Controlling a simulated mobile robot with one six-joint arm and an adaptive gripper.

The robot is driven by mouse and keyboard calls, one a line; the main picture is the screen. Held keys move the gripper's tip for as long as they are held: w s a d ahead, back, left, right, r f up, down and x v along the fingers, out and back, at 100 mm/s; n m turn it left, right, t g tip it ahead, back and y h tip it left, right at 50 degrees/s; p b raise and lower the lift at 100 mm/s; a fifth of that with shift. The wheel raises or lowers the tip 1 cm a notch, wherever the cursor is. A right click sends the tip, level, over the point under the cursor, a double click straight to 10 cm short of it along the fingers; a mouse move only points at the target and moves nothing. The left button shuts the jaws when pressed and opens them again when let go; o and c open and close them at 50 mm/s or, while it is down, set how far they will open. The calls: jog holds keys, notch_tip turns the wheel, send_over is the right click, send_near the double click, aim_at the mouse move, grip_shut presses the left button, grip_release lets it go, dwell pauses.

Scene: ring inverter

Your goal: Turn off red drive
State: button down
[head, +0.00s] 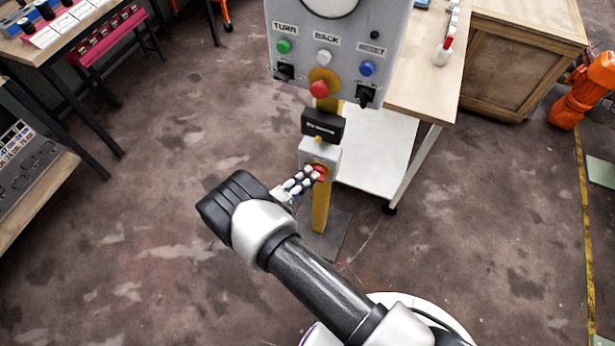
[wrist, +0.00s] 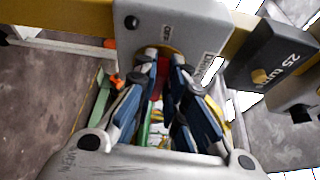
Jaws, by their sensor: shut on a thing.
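A small grey box (head: 333,157) is mounted on the yellow post (head: 320,212), below the large control panel. A red knob (head: 321,171) sits on its front over a yellow disc. My gripper (head: 313,175) reaches it from the left in the head view and is shut on the red knob. In the wrist view, my fingertips (wrist: 164,58) stand on both sides of the knob, close against the face of the grey box (wrist: 205,35). Small lettering shows on that face. The fingers hide most of the knob, so I cannot tell which way it is turned.
The grey control panel (head: 350,48) above carries green, white, blue and red buttons and black switches. A black box (head: 323,125) sits on the post just above the grey box. A table (head: 425,85) stands behind at the right.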

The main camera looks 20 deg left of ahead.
jog(key=shift+n, duration=0.4)
jog(key=c, duration=1.6)
grip_release()
jog(key=shift+c, duration=0.2)
jog(key=v, duration=1.2)
jog(key=shift+f, duration=0.25)
jog(key=shift+w+r, duration=0.1)
